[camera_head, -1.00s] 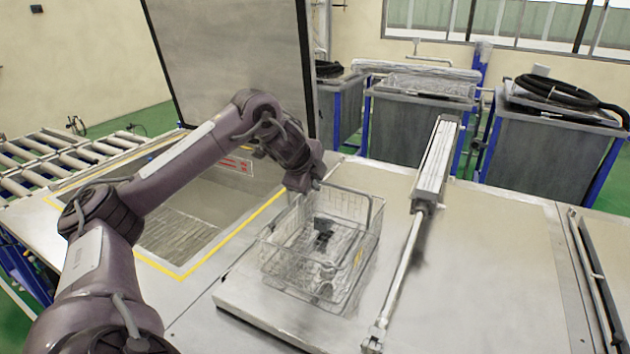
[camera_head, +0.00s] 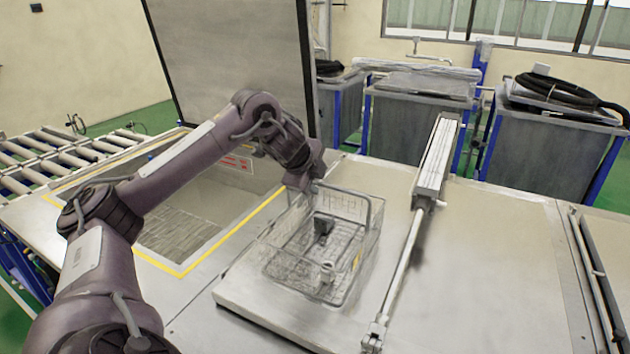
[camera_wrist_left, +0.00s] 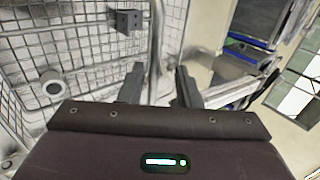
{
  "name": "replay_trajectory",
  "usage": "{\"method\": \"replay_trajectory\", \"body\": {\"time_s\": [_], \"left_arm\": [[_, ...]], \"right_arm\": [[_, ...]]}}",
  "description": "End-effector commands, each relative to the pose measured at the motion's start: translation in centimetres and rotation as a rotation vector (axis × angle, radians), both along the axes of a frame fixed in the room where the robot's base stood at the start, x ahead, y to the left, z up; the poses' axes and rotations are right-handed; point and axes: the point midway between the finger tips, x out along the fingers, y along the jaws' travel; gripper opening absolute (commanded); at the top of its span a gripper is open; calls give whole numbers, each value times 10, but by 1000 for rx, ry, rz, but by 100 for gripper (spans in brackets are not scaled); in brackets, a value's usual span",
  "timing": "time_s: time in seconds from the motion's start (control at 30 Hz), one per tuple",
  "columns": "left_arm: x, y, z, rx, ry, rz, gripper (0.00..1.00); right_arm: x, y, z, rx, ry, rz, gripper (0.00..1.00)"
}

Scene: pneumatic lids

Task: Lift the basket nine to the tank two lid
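The wire basket (camera_head: 345,208) stands upright on a flat, closed metal lid (camera_head: 485,250), left of the lid's cylinder and rod. A dark part (camera_head: 323,224) and a small pale ring-like part (camera_head: 327,272) are inside it. My left gripper (camera_head: 311,186) is at the basket's far left top edge, its fingertips hard to see there. In the left wrist view, its two fingers (camera_wrist_left: 159,86) are apart, with a metal bar of the basket (camera_wrist_left: 155,55) running between them. I see a gap beside the bar. My right gripper is not in view. No numbers are readable on the basket or lids.
Left of the basket is an open tank (camera_head: 185,232) edged in yellow, with its large lid (camera_head: 235,65) raised behind it. A pneumatic cylinder (camera_head: 437,160) stands right of the basket. Grey bins (camera_head: 415,130) stand behind. A roller conveyor (camera_head: 65,150) is at far left.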

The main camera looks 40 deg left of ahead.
Motion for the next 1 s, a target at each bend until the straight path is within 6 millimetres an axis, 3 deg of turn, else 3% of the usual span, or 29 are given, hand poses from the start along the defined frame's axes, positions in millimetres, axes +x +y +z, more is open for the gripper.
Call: {"method": "replay_trajectory", "body": {"time_s": [0.37, 0.67, 1.0], "left_arm": [[-4, -1, 1, 0, 7, -2, 34], [-34, -10, 41, 4, 1, 0, 34], [-49, -15, 74, 1, 3, 1, 34]], "right_arm": [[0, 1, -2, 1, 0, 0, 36], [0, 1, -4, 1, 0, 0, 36], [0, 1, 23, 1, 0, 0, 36]]}}
